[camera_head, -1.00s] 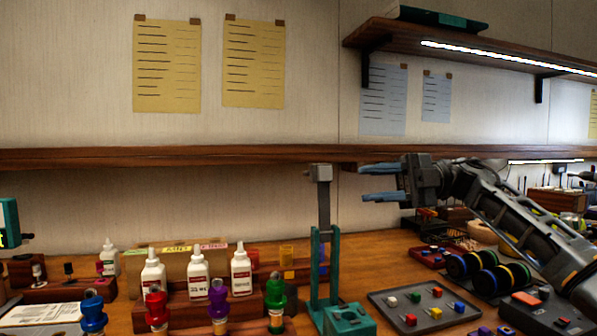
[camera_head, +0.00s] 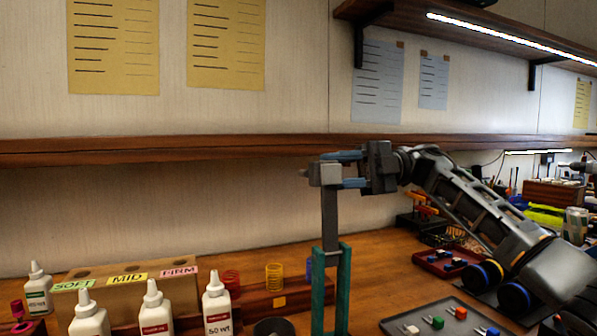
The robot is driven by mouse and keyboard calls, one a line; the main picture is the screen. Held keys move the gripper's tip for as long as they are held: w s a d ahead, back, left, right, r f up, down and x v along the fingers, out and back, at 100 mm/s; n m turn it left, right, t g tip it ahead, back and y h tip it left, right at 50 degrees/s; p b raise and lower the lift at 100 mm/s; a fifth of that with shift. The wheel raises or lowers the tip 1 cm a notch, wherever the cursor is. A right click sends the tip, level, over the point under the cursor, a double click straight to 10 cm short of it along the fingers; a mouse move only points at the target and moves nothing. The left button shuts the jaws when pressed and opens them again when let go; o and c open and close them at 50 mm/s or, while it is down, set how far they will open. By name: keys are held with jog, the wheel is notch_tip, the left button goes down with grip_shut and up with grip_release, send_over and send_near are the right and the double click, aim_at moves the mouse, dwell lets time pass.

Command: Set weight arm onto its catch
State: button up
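The weight arm (camera_head: 330,218) is a grey bar standing upright in a teal stand (camera_head: 345,290), with a grey block (camera_head: 325,174) and a small knob at its top. My gripper (camera_head: 345,169) comes in from the right at the height of this block. Its upper blue finger passes along the block's top edge, partly behind it. Its lower blue finger reaches the block's right side, and its tip is hidden there. The fingers look spread, with the block at or between them; contact is not clear. I cannot make out the catch.
White bottles (camera_head: 217,308) and a labelled box (camera_head: 135,285) stand at the left. A tray with coloured pieces (camera_head: 445,318) lies right of the stand, and wheels (camera_head: 490,275) are behind it under my arm. A wooden ledge (camera_head: 180,150) runs along the wall behind.

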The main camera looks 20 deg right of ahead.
aim_at(302, 171)
jog(key=a, duration=0.6)
jog(key=shift+a+p, duration=0.3)
jog(key=shift+a, duration=0.05)
jog(key=shift+c, duration=0.2)
jog(key=c, duration=0.6)
jog(key=shift+r, duration=0.1)
grip_shut()
jog(key=shift+r, duration=0.1)
